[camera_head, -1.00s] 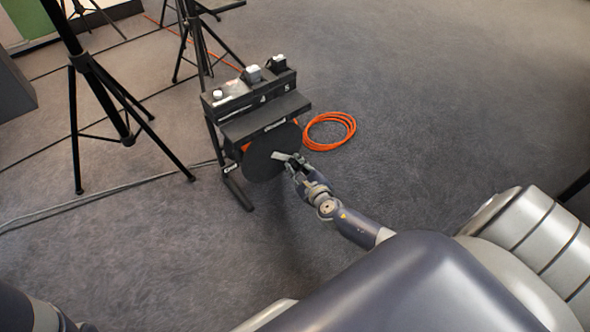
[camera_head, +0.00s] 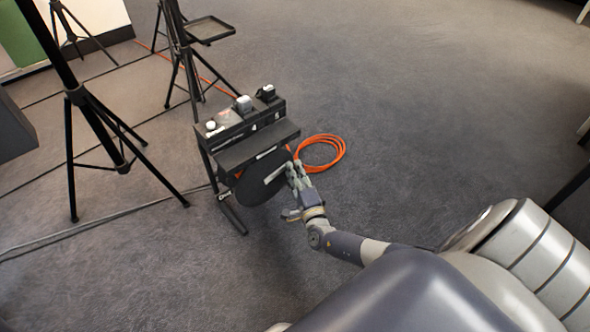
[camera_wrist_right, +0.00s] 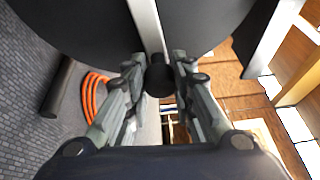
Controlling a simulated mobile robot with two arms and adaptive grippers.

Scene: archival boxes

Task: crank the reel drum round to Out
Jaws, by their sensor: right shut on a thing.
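The reel drum (camera_head: 255,184) is a round black disc on the front of a low black stand. A pale crank bar (camera_head: 275,173) lies across it and points up and right. In the right wrist view the crank bar (camera_wrist_right: 147,25) ends at a dark round crank knob (camera_wrist_right: 159,80). My right gripper (camera_head: 291,170) is at the drum's right edge. Its fingers are shut on the knob in the wrist view (camera_wrist_right: 160,72). Small white labels on the stand are too small to read. My left gripper is out of view.
The stand's black top (camera_head: 240,125) carries several small items. A coiled orange cable (camera_head: 338,152) lies on the carpet to its right. Black tripods (camera_head: 105,125) stand at left and behind. A grey cable (camera_head: 100,217) crosses the floor. Carpet at the right is clear.

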